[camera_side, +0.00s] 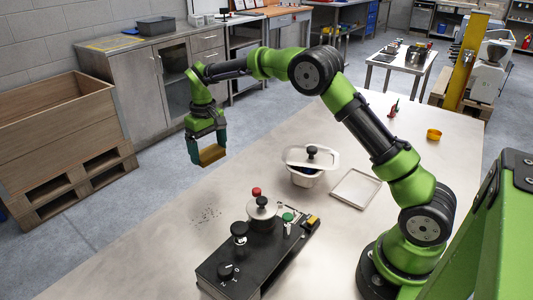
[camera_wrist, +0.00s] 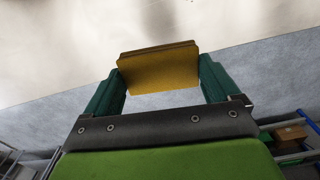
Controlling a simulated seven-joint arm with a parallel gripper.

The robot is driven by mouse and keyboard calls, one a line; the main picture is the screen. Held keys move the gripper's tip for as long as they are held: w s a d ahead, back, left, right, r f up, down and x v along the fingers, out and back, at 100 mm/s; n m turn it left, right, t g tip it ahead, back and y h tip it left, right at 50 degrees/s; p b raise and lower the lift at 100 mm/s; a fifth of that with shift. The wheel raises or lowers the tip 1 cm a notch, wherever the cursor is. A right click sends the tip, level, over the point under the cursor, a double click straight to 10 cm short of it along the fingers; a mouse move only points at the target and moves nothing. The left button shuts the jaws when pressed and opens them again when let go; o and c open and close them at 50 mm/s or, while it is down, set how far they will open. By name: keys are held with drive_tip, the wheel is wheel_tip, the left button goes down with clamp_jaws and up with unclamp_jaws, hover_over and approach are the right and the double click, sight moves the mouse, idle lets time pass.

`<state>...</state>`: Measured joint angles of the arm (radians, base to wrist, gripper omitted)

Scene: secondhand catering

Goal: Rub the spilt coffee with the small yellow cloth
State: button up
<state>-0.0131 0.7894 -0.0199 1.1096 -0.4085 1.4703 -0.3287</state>
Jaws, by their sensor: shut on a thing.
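My gripper (camera_side: 208,149) is shut on the small yellow cloth (camera_side: 212,155), which looks like a thick folded pad. In the wrist view the cloth (camera_wrist: 158,68) spans between the two green fingers (camera_wrist: 159,85). The gripper holds it in the air, near the table's far left edge in the side view. The spilt coffee (camera_side: 206,215) shows as a patch of small dark specks on the table, left of the black control panel. The cloth is above and apart from it.
The table around the specks is clear.

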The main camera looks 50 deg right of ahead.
drive_tip(key=s+a+n, duration=0.3)
drive_tip(key=s, duration=0.1)
drive_tip(key=n, duration=0.6)
approach(222, 205)
drive_tip(key=shift+a+f, duration=0.1)
drive_tip(key=shift+f, duration=2.75)
drive_tip(key=shift+w+a+f, duration=0.1)
drive_tip(key=shift+a+f, duration=0.05)
drive_tip(key=shift+a, duration=0.4)
drive_tip(key=shift+a+f, duration=0.15)
drive_tip(key=shift+a, duration=4.5)
drive_tip(key=shift+d, duration=5.35)
wheel_tip(222, 205, up, 8)
drive_tip(key=shift+a, duration=0.15)
drive_tip(key=shift+r, duration=0.1)
